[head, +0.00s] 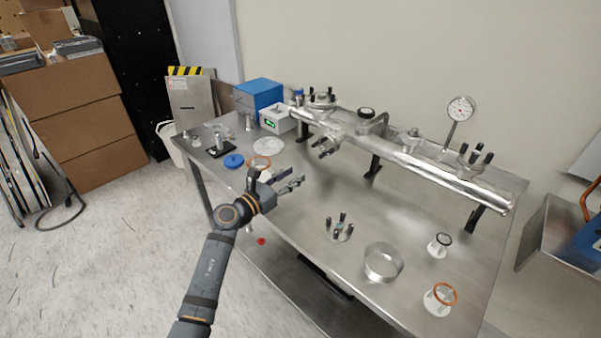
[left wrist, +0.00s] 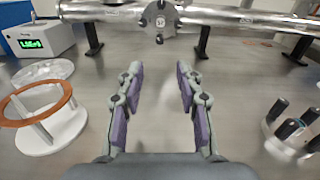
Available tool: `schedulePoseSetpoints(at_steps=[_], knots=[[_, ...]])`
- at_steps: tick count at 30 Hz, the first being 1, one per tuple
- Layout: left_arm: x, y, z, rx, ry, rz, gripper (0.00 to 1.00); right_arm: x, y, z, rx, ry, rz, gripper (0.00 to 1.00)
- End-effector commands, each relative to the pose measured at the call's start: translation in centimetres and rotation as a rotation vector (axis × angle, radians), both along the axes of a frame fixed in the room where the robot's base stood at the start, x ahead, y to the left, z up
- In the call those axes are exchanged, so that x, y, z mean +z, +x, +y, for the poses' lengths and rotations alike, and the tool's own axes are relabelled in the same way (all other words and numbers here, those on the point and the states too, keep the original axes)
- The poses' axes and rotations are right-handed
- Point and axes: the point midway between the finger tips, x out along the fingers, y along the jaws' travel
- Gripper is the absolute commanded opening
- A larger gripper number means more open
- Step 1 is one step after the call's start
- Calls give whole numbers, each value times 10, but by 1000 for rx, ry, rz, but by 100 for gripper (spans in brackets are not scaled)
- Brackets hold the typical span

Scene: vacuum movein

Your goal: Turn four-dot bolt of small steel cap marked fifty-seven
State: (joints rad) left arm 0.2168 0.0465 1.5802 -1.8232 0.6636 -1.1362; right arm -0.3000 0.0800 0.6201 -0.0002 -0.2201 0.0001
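A small steel cap (head: 327,146) with dark bolts faces forward on the front of the long steel pipe (head: 420,168). In the left wrist view the cap (left wrist: 160,21) is at top centre with a small mark on its face. I cannot read the number or the bolts' dots for certain. My left gripper (head: 294,184) is over the table, in front of and below the cap, apart from it. In the left wrist view its two fingers (left wrist: 158,75) are spread with nothing between them. My right gripper is not in view.
A loose flange (head: 340,232) with upright bolts, a steel ring (head: 383,263) and ring stands (head: 440,298) occupy the table's front right. A gauge (head: 460,108) rises behind the pipe. A box with a green display (head: 277,119) stands back left. Black supports (head: 374,166) hold the pipe.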

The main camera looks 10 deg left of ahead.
Motion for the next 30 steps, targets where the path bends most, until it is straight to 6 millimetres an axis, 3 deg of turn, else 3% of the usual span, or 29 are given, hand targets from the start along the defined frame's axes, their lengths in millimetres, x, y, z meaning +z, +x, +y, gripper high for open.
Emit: schedulePoseSetpoints(at_steps=[1,3,9,16,30], knots=[[-7,0,0,-1,113,-85,36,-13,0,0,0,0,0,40],[-6,0,0,0,288,-212,36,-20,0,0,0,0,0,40],[-2,1,0,3,593,-432,36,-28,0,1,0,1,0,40],[0,8,-4,4,615,-448,36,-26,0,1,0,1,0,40],[-1,78,-56,3,613,-446,36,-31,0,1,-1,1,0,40]])
